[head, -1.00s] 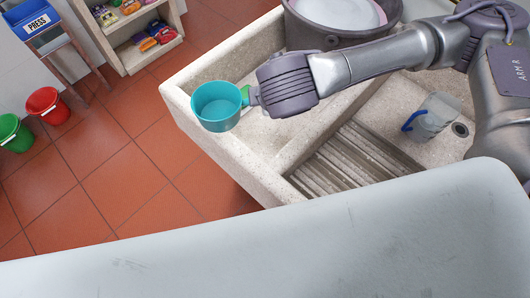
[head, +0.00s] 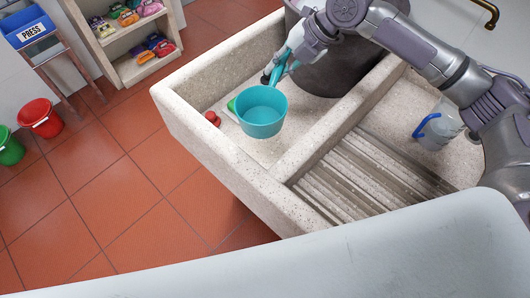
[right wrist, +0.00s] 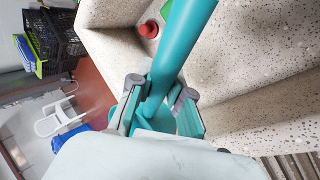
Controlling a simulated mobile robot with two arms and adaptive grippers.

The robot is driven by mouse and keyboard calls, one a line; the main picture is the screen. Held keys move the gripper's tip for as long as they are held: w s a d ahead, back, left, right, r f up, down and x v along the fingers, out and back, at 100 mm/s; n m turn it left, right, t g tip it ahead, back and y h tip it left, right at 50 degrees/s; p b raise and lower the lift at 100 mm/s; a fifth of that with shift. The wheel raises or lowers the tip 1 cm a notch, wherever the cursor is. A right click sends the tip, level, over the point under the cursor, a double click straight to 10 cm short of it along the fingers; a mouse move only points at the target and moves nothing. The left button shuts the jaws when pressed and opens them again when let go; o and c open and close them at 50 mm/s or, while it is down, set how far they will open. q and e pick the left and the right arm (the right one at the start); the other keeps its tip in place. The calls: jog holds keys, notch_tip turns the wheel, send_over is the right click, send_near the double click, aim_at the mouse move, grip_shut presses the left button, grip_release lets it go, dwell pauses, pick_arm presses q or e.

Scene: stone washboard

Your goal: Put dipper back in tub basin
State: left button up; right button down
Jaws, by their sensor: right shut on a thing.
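The teal dipper (head: 262,112) appears over the left basin (head: 222,80) of the stone washboard sink, its open cup facing up. I cannot tell whether it touches the basin floor. My right gripper (head: 277,74) is shut on the dipper's handle, at the cup's far side. The wrist casing hides most of the cup there. My left gripper is in neither view.
A large grey bucket (head: 325,75) fills the basin's back. A red-topped item (head: 212,118) and a green item (head: 232,106) lie near the dipper. A stone divider separates the ribbed washboard (head: 370,175). A clear pitcher with blue handle (head: 442,128) stands at right.

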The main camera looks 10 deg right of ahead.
notch_tip(320, 180, down, 18)
jog(key=shift+r, duration=0.15)
dwell(0.3)
jog(key=c, duration=1.1)
grip_release()
jog(key=shift+r, duration=0.15)
jog(key=v, duration=1.2)
